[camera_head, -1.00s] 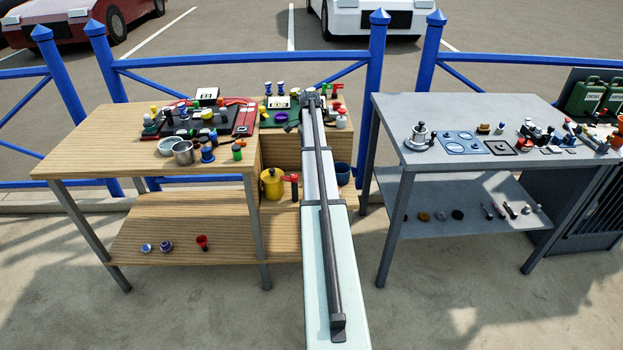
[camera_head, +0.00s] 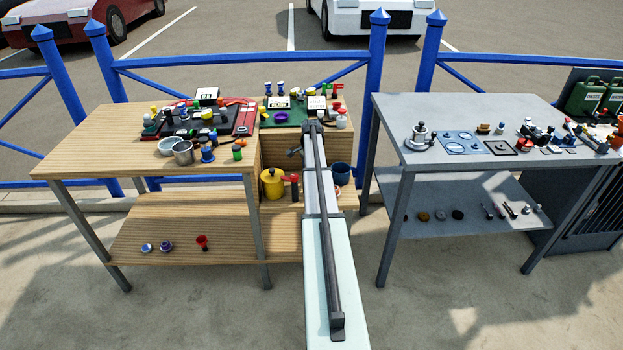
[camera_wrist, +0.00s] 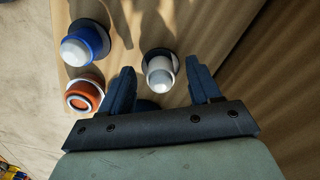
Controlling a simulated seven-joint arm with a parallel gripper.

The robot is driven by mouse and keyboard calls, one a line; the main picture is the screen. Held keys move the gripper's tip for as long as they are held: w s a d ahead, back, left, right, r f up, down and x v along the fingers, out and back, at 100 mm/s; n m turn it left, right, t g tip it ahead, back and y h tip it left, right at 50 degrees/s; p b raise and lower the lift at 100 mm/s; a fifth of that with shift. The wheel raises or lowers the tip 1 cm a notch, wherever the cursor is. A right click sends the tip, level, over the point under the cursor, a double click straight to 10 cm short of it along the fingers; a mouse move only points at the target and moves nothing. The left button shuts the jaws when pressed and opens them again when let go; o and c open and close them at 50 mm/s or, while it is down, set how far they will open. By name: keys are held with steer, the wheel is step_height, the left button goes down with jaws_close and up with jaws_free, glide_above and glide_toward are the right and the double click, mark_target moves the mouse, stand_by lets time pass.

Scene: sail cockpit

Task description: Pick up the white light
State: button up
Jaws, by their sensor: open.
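A small white light (camera_wrist: 159,71) with a rounded pale cap and a dark base stands on a wooden surface in the wrist view. My gripper (camera_wrist: 164,85) is open, with one dark finger to the left of the light and one to its right. The light shows in the gap near the fingertips, and nothing is gripped. I cannot tell whether a finger touches it. In the head view a dark part of my gripper (camera_head: 295,152) shows beside the arm's end, in front of the middle wooden unit. I cannot make out the light there.
In the wrist view, a blue piece with a white dome (camera_wrist: 81,47) and an orange-and-white piece (camera_wrist: 85,95) stand left of the light. In the head view, a yellow pot (camera_head: 272,184) and a blue cup (camera_head: 341,174) stand close by on the lower shelf.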

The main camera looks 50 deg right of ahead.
step_height(320, 180, down, 2)
steer(key=shift+f, duration=0.15)
steer(key=c, duration=0.8)
